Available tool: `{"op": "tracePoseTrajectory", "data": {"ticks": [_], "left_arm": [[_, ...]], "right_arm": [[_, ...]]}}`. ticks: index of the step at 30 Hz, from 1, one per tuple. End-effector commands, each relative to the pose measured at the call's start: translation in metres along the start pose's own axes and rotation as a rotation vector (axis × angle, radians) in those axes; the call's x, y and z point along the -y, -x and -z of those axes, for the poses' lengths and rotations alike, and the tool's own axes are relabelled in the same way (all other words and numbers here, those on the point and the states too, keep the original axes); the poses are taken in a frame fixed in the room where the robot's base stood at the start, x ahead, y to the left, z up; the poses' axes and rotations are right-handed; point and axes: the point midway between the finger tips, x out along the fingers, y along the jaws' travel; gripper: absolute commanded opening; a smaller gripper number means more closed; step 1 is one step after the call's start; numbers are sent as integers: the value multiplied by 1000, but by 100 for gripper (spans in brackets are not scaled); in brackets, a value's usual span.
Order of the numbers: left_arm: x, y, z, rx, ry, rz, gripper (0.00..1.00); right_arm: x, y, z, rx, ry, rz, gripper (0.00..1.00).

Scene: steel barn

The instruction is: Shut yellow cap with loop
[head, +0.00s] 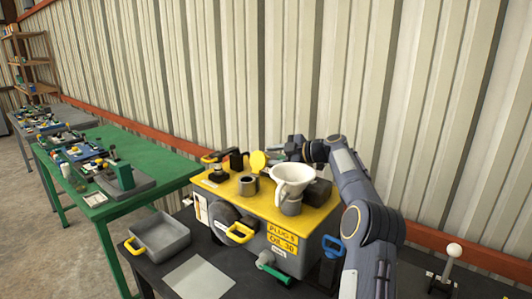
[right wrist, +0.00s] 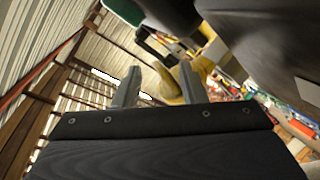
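The yellow cap (head: 259,160) shows as a raised disc above the yellow top of the grey box, behind an open dark filler neck (head: 248,185). Its loop is not clear at this size. My right gripper (head: 286,152) is just right of the cap, behind the white funnel (head: 291,178). In the right wrist view the two fingers of my right gripper (right wrist: 158,80) stand apart. A blurred yellow shape (right wrist: 190,84), likely the cap, shows near the right-hand finger; I cannot tell whether they touch. My left gripper is not in view.
The box (head: 291,262) stands on a dark table, with a yellow handle (head: 240,233) and a blue handle (head: 333,246). A black fitting with a yellow handle (head: 215,157) is left of the cap. A grey tray (head: 158,240) lies left. A ribbed wall is close behind.

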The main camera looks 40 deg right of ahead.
Motion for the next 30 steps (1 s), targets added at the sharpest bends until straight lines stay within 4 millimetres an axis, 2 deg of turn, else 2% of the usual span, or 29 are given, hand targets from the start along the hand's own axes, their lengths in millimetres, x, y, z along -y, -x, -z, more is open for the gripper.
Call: {"op": "tracePoseTrajectory", "data": {"ticks": [6,16,17,25,30], "left_arm": [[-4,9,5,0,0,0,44],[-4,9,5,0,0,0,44],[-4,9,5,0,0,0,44],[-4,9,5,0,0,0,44],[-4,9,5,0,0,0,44]], "right_arm": [[-1,-24,1,-1,0,1,38],[0,-28,0,0,0,-1,38],[0,-28,0,0,0,-1,36],[-2,-27,1,-1,1,-5,1],[-3,-26,2,-1,2,-9,0]]}}
